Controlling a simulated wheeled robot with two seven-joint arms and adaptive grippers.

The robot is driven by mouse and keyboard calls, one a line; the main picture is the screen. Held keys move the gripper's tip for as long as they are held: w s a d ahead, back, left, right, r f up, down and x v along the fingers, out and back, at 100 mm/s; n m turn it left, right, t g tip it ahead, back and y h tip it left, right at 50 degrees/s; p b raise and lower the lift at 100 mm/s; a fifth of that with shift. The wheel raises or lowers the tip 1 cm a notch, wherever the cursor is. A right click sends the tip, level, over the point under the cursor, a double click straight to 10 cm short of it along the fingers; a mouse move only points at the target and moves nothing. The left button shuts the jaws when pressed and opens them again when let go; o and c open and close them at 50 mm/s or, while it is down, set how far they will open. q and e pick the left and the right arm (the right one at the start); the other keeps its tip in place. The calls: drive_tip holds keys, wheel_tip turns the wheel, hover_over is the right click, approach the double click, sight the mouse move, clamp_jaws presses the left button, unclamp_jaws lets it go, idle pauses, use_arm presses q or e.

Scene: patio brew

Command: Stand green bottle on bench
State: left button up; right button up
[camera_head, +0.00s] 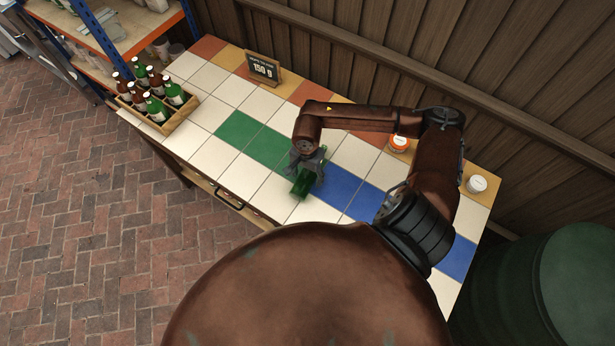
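A green bottle (302,187) is at my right gripper (308,166), over the middle of the tiled bench (237,89), near the border of the green and blue tiles. The gripper's dark fingers close around the bottle's upper part and hide it. The bottle's lower part slants down and to the left in the picture. Whether its base touches the tiles is hard to tell. My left gripper is not in view.
A wooden crate (172,124) with several green and brown bottles stands at the bench's left end. A small sign (263,69) stands at the back. A green barrel (565,290) stands beyond the bench.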

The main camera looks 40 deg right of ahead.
drive_tip(key=c, duration=1.3)
drive_tip(key=shift+c, duration=0.2)
drive_tip(key=shift+r, duration=0.1)
drive_tip(key=shift+w+r, duration=0.1)
drive_tip(key=shift+r, duration=0.5)
drive_tip(key=w+a+r+n+b, duration=0.1)
drive_tip(key=w+a+r+n, duration=0.2)
drive_tip(key=a+r+n, duration=0.8)
wheel_tip(320, 180, up, 4)
drive_tip(key=shift+a+f+n, duration=0.1)
drive_tip(key=shift+a+n, duration=0.2)
drive_tip(key=shift+n, duration=0.9)
